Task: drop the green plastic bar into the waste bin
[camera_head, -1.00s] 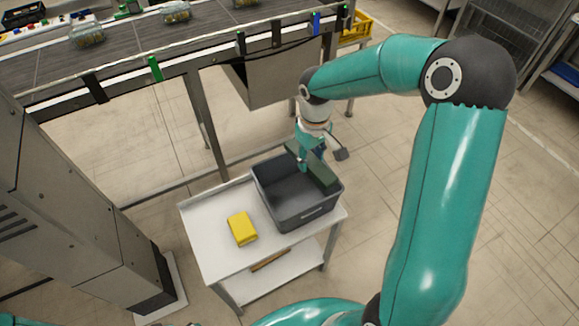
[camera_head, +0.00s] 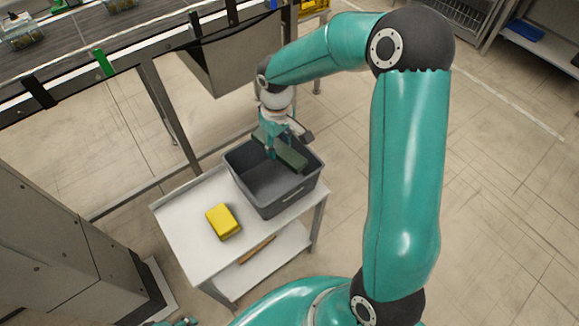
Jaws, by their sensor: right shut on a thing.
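The green plastic bar (camera_head: 290,154) is dark green and long. My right gripper (camera_head: 271,151) is shut on it and holds it slanting over the far right part of a dark grey open bin (camera_head: 285,205). The bin stands on a white cart (camera_head: 185,240), and its visible inside looks empty. The gap between the bar and the bin's rim is hard to judge. A small teal and dark piece at the bottom left edge looks like my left gripper (camera_head: 178,322); too little shows to tell its state.
A yellow block (camera_head: 223,221) lies on the cart beside the bin. A brown strip (camera_head: 257,250) lies on the lower shelf. A conveyor (camera_head: 110,35) runs behind at the upper left, with a metal box (camera_head: 235,50) under it. The floor at right is clear.

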